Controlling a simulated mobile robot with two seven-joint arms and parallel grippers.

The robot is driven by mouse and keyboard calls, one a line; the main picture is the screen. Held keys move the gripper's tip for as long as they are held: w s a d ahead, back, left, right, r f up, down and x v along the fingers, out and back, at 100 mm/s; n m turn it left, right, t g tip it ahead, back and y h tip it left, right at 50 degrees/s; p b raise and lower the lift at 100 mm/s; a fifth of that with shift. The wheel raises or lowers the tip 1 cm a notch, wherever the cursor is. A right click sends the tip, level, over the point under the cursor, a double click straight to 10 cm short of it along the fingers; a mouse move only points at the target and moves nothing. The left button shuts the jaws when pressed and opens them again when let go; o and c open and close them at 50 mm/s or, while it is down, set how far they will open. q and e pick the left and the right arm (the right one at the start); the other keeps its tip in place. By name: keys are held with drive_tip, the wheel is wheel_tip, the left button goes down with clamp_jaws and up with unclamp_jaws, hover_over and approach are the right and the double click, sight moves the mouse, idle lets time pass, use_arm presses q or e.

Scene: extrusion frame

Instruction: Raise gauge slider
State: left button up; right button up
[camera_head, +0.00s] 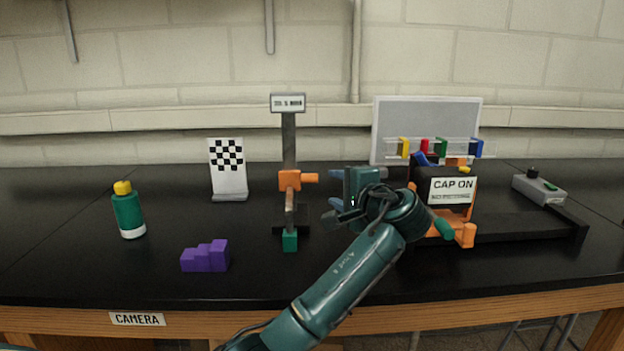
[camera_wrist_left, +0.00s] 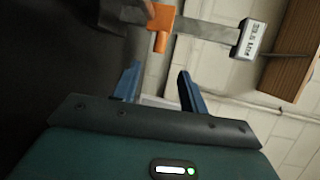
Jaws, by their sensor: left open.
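The gauge is an upright grey post (camera_head: 289,140) with a small display (camera_head: 288,102) on top. Its orange slider (camera_head: 290,180) sits partway up the post, with a handle (camera_head: 310,178) sticking out to the right. A green block (camera_head: 290,241) is at the gauge's front foot. My left gripper (camera_head: 332,189) is open and empty, just right of the handle and apart from it. In the left wrist view the orange slider (camera_wrist_left: 162,28) lies beyond the open blue fingers (camera_wrist_left: 159,69), with the display (camera_wrist_left: 248,40) to its right. My right gripper is not seen.
A checkerboard stand (camera_head: 229,175), a green bottle (camera_head: 128,212) and a purple stepped block (camera_head: 206,256) are to the left. A grey box (camera_head: 538,190) is far right.

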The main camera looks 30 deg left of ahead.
sight(313, 179)
use_arm(q)
drive_tip(key=x, duration=1.1)
drive_tip(key=shift+a+f, duration=0.1)
drive_tip(key=shift+a, duration=0.1)
clamp_jaws()
